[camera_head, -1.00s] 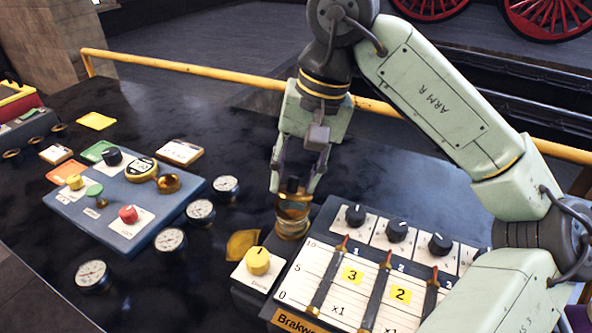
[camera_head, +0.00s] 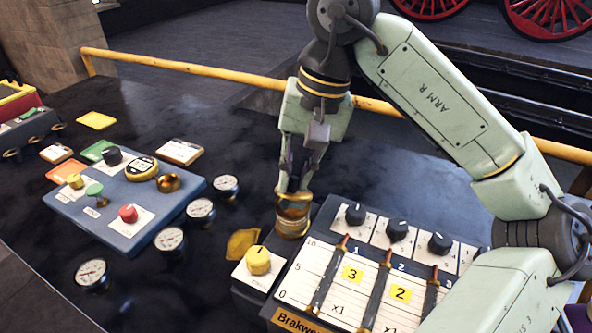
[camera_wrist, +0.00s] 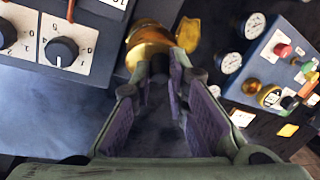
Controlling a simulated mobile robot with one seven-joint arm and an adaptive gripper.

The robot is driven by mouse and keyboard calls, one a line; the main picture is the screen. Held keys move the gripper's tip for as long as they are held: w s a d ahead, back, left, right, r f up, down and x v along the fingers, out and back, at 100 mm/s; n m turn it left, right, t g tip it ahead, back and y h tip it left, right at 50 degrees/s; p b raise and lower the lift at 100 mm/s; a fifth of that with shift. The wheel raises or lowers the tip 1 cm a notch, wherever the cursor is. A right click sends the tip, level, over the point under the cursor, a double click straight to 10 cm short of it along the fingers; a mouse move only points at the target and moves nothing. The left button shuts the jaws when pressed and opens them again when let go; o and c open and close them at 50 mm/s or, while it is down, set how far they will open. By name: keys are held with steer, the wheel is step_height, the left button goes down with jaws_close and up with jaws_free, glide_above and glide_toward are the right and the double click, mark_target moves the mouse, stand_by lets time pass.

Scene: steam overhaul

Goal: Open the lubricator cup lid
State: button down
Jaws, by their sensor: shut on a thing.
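The lid appears to lie level on the cup.
A lever panel (camera_head: 329,274) with black knobs stands close on the right. A yellow knob (camera_head: 257,261) and a crumpled yellow piece (camera_head: 242,243) lie just front left. Several gauges (camera_head: 200,209) and a blue control box (camera_head: 135,232) are further left. A yellow rail (camera_head: 200,69) runs behind.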

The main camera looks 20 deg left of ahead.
steer(key=shift+w, duration=0.15)
stand_by(0.4)
steer(key=shift+w+d+r+g, duration=0.15)
steer(key=shift+w+g, duration=0.2)
steer(key=shift+g, duration=0.3)
steer(key=shift+w+r+g, duration=0.1)
steer(key=shift+w+g, duration=0.2)
steer(key=shift+g, duration=0.35)
steer(key=g, duration=0.1)
steer(key=w+g+y, duration=0.1)
steer(key=shift+w+d+m+g, duration=0.15)
steer(key=shift+w+m+g, duration=0.15)
steer(key=shift+g, duration=0.1)
steer(key=shift+w+d+f+m+g+y, duration=0.1)
steer(key=shift+w+g+y, duration=0.15)
steer(key=shift+w+g, duration=0.4)
steer(key=shift+w+d+f+m+g+y, duration=0.15)
steer(key=shift+w+g+y, duration=0.1)
steer(key=shift+g, duration=0.7)
steer(key=shift+w+f+m+g+y, duration=0.1)
steer(key=shift+w+g+y, duration=0.1)
steer(key=shift+w+g, duration=0.45)
steer(key=shift+s+g, duration=0.15)
steer(key=shift+g, duration=0.2)
steer(key=c, duration=1.6)
jaws_free()
steer(key=shift+o, duration=0.2)
